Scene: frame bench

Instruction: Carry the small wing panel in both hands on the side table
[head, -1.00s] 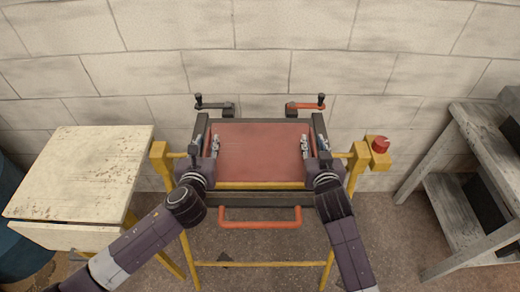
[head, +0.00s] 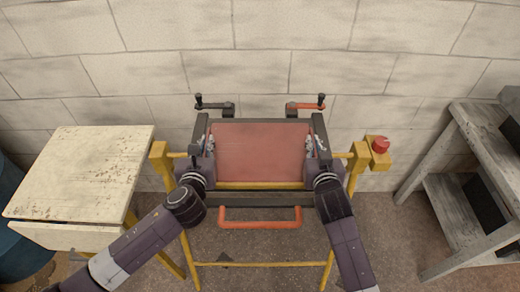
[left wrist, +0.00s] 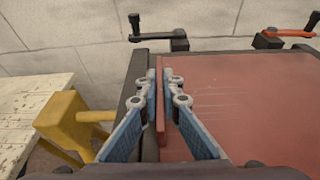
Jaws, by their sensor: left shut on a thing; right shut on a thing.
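The small wing panel (head: 260,150) is a flat red panel lying in the dark frame of the bench, with a raised rim along its left side. My left gripper (head: 208,143) is at its left edge. In the left wrist view, the fingers of this gripper (left wrist: 168,88) stand on either side of the red rim (left wrist: 160,105), shut on it. My right gripper (head: 314,143) is shut on the panel's right edge; the frame partly hides its fingers. A worn cream table (head: 85,170), apparently the side table, stands at the left with a bare top.
The bench has yellow legs, a dark crank (head: 213,104) and a red crank (head: 306,104) at the back, and a red handle (head: 260,222) in front. A red button (head: 380,144) sits at its right. A grey wooden shelf (head: 455,165) stands far right. A block wall is behind.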

